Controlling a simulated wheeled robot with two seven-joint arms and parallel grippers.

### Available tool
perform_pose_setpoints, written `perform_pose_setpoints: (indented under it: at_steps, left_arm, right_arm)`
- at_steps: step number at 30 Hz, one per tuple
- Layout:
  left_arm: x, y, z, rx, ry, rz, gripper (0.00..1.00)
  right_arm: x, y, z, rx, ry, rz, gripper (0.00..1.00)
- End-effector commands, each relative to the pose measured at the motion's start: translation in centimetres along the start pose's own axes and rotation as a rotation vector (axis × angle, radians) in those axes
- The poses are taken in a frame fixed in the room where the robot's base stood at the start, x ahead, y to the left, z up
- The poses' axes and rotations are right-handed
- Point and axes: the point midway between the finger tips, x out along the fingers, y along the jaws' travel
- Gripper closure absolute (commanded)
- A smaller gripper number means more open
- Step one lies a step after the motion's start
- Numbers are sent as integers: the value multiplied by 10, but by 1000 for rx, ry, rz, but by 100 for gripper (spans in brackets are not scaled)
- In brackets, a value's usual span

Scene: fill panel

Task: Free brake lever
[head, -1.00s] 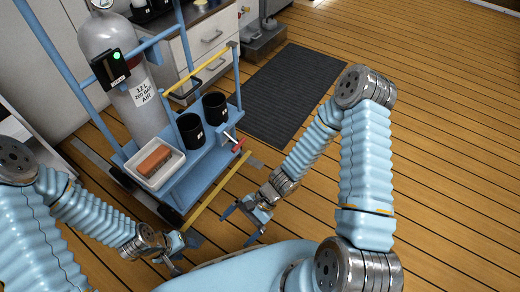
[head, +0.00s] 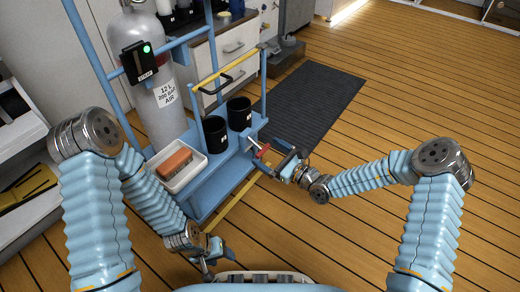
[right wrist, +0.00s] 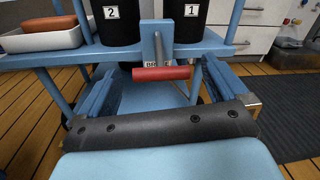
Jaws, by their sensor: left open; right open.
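The brake lever is a red handle on a metal rod at the right end of the blue cart (head: 215,185). The red handle (head: 263,151) shows in the head view, and in the right wrist view the handle (right wrist: 150,74) lies crosswise below its upright rod, in front of a partly hidden label. My right gripper (head: 275,160) is open at that cart end, its fingers on either side of the handle in the right wrist view. I cannot tell whether they touch it. My left gripper (head: 216,256) is open and empty, low in front of the cart.
The cart carries a grey air cylinder (head: 150,75), two black cups (head: 215,134) and a white tray (head: 197,165) with an orange-brown block (head: 175,162). A yellow bar (head: 225,84) spans the cart above the cups. A dark mat (head: 315,105) lies behind. Wooden floor at right is clear.

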Motion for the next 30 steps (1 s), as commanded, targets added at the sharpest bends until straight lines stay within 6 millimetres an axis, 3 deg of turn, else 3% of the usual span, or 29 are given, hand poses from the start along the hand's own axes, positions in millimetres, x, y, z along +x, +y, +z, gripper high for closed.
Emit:
perform_pose_setpoints:
  at_steps: [3, 7, 19, 30]
  left_arm:
    - [6, -2, 0, 0, 1, 0, 44]
    - [8, -3, 0, 0, 2, 0, 44]
    - [9, -3, 0, 0, 3, 0, 44]
    - [9, -3, 0, 0, 3, 0, 44]
  right_arm:
    - [23, 1, -2, 0, -1, 1, 0]
    - [39, 0, -1, -2, 0, 1, 0]
    - [48, 0, 0, 0, 1, 0, 0]
    - [47, 1, 0, 0, 1, 2, 57]
